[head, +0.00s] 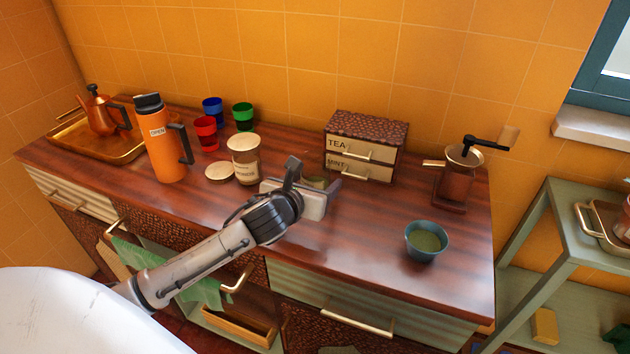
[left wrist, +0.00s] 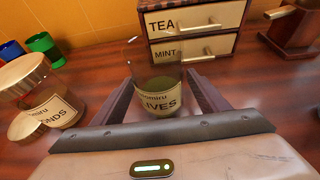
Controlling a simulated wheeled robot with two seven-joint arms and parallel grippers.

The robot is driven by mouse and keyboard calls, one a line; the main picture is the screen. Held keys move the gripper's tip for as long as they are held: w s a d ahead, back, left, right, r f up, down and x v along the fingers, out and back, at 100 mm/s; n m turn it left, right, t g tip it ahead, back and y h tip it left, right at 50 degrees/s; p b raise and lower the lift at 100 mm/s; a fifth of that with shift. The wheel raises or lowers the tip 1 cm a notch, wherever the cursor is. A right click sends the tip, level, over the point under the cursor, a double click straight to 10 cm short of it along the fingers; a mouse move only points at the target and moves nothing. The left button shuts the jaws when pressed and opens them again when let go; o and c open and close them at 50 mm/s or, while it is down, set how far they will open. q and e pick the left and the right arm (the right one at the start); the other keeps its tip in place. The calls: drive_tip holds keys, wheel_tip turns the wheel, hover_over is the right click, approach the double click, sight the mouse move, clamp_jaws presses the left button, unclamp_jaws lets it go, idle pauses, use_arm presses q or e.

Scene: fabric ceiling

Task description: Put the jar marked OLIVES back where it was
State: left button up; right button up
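The OLIVES jar (left wrist: 158,88) is clear glass with green contents and a cream label partly reading "IVES"; no lid shows on it. In the head view it is mostly hidden behind my left gripper (head: 309,182). In the left wrist view, the fingers of my left gripper (left wrist: 160,92) lie on either side of the jar. I cannot tell whether they touch it. The jar looks upright, low at the countertop. A loose round lid (head: 220,172) lies flat on the counter beside a lidded jar (head: 245,160). My right gripper is not in view.
A tea and mint drawer box (head: 364,146) stands behind the gripper. A blue-green bowl (head: 426,241) and a coffee grinder (head: 460,175) stand to the right. An orange flask (head: 163,142), coloured cups and a gold tray (head: 72,140) are left.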

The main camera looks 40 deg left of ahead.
use_arm(q)
drive_tip(key=shift+s+r, duration=0.15)
drive_tip(key=shift+r, duration=0.05)
drive_tip(key=v, duration=1.1)
drive_tip(key=shift+s+d+r, duration=0.1)
drive_tip(key=shift+s+d, duration=0.05)
drive_tip(key=shift+s, duration=0.2)
idle(0.6)
